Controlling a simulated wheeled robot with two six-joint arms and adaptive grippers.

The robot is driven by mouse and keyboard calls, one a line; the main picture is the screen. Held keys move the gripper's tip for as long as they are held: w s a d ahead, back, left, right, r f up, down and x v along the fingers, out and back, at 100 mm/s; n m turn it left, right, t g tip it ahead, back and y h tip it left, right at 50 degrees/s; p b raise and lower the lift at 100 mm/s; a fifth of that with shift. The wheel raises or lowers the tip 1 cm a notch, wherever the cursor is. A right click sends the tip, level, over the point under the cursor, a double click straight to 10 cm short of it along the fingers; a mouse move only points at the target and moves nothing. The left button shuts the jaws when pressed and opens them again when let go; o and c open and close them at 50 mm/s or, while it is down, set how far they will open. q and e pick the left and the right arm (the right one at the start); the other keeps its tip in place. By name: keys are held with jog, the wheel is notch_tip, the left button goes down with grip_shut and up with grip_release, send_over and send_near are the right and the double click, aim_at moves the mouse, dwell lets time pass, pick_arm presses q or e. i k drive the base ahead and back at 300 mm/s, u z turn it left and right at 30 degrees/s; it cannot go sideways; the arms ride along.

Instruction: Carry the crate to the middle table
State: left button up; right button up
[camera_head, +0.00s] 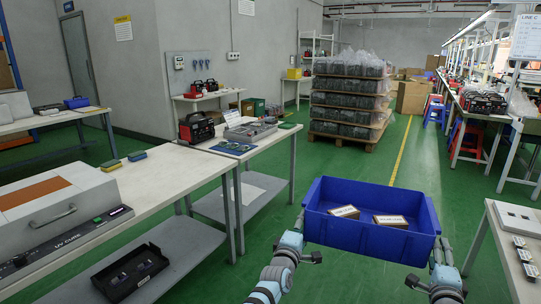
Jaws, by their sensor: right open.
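The blue crate (366,234) is right of centre, between my two arms, and appears to be above the green floor. Two small brown boxes with white labels, one on the left (344,212) and one on the right (390,221), lie inside it. My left gripper (300,222) is at the crate's left end; its fingers are mostly hidden, so its grip is unclear. My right gripper (430,264) is open at the crate's right end, close to its wall. A white table (222,167) runs along the left of the aisle, with a lower shelf.
A wrapped pallet stack (348,105) stands ahead. Another table (500,245) is at right. Floor between is clear.

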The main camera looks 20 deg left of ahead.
aim_at(168, 174)
jog(key=i, duration=2.85)
jog(key=u, duration=2.7)
jog(key=i, duration=0.5)
